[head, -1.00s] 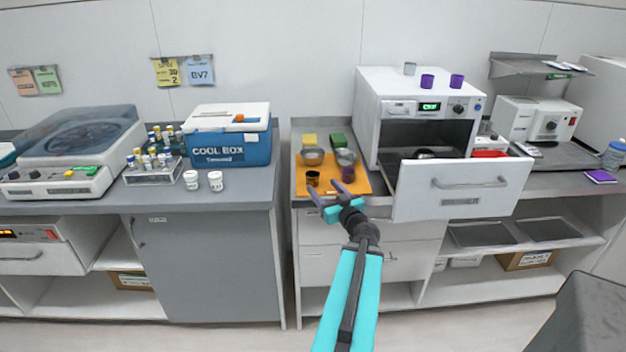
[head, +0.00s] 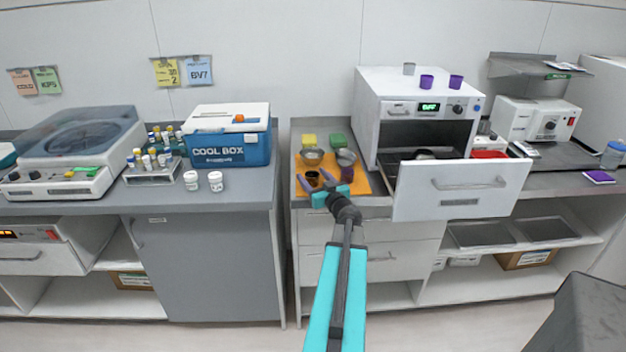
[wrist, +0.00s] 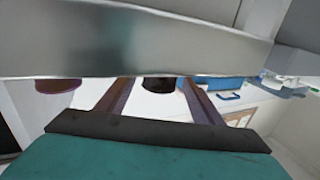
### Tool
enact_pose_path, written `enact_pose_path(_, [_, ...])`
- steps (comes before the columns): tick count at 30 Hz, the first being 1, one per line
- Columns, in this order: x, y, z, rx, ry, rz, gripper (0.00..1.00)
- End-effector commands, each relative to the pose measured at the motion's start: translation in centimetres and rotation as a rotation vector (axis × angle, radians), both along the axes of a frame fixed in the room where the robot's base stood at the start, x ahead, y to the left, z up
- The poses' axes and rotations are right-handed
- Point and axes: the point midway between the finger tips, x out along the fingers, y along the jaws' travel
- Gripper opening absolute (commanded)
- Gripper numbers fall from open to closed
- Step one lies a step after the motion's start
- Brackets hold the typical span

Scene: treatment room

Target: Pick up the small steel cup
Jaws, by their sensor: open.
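My gripper (head: 315,184) is open over the front left of the orange mat (head: 361,184). Its fingers are at either side of a small dark cup (head: 312,177). In the wrist view the dark cup (wrist: 158,84) shows beyond and between the fingers (wrist: 155,102); I cannot tell if they touch it. The cup looks almost black, with an orange tint; I cannot tell if it is steel.
A purple cup (head: 347,174) stands right of my gripper, with two steel bowls (head: 312,157) (head: 346,157) behind. The oven's open drawer (head: 460,190) juts out at right. A blue cool box (head: 231,139) is at left. A blurred grey band (wrist: 150,40) fills the wrist view's top.

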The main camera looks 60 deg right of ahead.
Motion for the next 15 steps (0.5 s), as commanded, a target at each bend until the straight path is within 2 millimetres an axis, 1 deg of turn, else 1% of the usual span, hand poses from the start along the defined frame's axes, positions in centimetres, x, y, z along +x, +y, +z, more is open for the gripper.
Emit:
enact_pose_path(10, [0.12, -0.03, 0.01, 0.0, 0.0, 0.001, 0.61])
enact_pose_path(15, [0.81, -0.51, 0.11, 0.0, 0.0, 0.001, 0.61])
